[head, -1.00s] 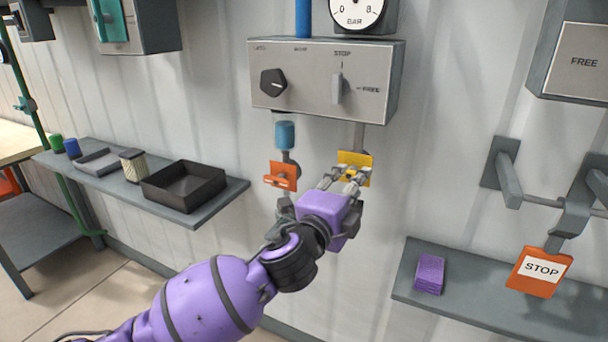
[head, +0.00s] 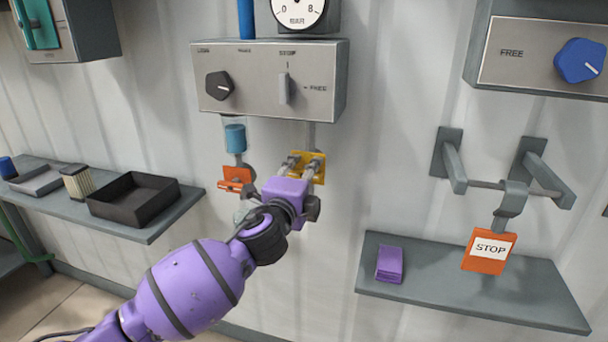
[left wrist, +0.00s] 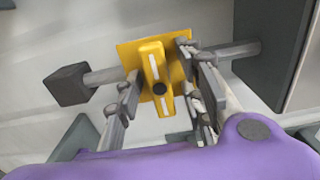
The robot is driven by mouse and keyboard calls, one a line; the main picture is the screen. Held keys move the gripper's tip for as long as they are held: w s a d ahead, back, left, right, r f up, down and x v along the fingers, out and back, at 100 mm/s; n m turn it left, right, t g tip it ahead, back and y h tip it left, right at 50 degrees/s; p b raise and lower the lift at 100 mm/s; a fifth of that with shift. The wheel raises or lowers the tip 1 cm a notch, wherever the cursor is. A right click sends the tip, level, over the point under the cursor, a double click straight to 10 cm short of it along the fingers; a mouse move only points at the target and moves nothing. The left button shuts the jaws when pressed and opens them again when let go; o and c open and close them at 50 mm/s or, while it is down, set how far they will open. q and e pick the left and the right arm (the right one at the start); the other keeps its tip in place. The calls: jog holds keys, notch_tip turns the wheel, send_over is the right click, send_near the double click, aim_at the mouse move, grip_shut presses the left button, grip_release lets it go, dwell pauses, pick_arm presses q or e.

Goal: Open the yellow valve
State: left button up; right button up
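The yellow valve (head: 304,155) sits on a pipe under the control box, partly hidden behind my left gripper in the head view. In the left wrist view its square yellow plate (left wrist: 129,55) and bar handle (left wrist: 153,62) show clearly. The handle stands crosswise to the grey pipe. My left gripper (head: 304,164) is at the valve with its fingers apart. In the left wrist view the gripper (left wrist: 160,72) has one finger on each side of the handle. A gap shows on the left side; contact on the right cannot be told. My right gripper is not in view.
An orange valve (head: 236,179) with a blue cylinder (head: 235,138) above it is just left of my gripper. The control box (head: 268,80) is directly above. A shelf (head: 540,295) with a purple block (head: 389,264) and a hanging STOP tag (head: 489,250) are at right.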

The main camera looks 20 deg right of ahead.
pick_arm(q)
jog(key=shift+c, duration=0.4)
grip_shut()
